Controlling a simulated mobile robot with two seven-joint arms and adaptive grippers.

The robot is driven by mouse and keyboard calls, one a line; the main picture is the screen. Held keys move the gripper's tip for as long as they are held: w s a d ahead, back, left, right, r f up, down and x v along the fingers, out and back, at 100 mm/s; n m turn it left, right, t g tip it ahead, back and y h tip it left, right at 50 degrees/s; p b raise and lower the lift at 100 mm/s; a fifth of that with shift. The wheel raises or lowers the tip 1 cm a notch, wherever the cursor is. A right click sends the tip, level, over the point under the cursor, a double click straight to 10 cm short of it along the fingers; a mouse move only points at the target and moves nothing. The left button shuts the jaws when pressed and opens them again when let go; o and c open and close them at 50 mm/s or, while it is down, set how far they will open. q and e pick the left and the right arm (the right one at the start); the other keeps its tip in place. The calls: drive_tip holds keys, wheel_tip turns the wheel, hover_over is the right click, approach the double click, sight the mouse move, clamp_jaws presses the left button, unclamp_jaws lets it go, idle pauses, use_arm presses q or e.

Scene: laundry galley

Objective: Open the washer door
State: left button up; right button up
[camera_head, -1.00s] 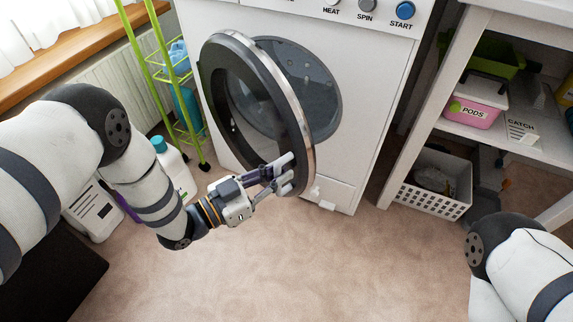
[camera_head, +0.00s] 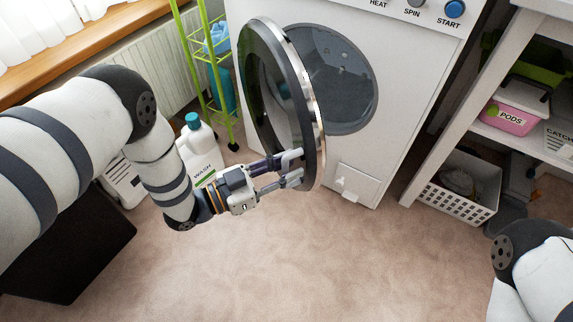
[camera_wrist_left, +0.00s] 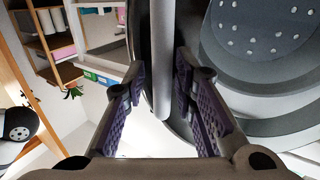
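The washer door (camera_head: 316,125), round with a dark window and silver rim, stands swung well out from the white washer (camera_head: 361,160). The round drum opening (camera_head: 345,85) shows behind it. My left gripper (camera_head: 296,169) is at the lower part of the door's rim, one finger on each side.
A white WASH bottle (camera_head: 197,150) stands behind my left arm, near a green wire rack (camera_head: 212,75). A shelf unit at right holds a pink PODS box (camera_head: 508,117), with a white basket (camera_head: 455,200) below. The carpet (camera_head: 330,265) in front is clear.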

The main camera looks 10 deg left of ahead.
use_arm(q)
drive_tip(key=v, duration=1.2)
